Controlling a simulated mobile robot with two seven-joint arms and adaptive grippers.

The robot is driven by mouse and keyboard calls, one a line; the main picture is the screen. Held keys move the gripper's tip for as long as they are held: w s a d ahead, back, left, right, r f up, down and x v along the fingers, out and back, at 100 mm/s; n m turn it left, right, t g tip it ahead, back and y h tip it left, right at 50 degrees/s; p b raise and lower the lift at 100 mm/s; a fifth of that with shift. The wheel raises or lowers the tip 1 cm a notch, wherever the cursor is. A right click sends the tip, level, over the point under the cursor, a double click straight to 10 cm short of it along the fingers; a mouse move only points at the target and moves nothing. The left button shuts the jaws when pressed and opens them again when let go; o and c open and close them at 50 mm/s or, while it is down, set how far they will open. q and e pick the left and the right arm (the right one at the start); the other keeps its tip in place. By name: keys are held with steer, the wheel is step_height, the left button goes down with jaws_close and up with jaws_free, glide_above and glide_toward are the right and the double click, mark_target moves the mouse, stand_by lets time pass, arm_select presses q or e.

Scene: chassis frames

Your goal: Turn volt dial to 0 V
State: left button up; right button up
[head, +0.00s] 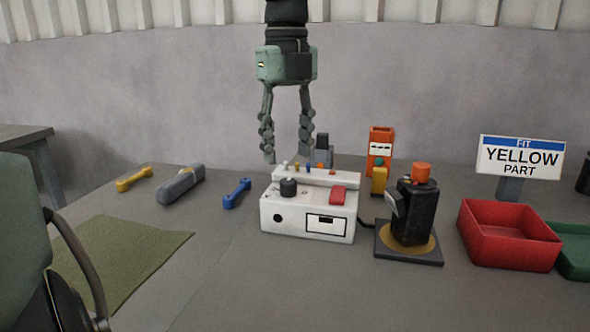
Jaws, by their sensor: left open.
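A white test box (283,218) stands on the table at the middle. A black round dial (288,187) sits on its top at the left; its pointer and scale are too small to read. A framed white display (326,224) is on the box's front, and its reading is not legible. My left gripper (287,157) hangs from above, fingers down, open and empty. In the picture its fingertips are just above the dial, apart from it. My right gripper is not in view.
A red switch (338,195) is right of the dial, with small coloured pegs behind. A black device with an orange cap (421,173) and a red tray (508,251) stand to the right. A blue wrench (237,194) lies left. The front table is clear.

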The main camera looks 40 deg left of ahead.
mark_target(288, 181)
arm_select(q)
steer(key=shift+f, duration=2.7)
jaws_close()
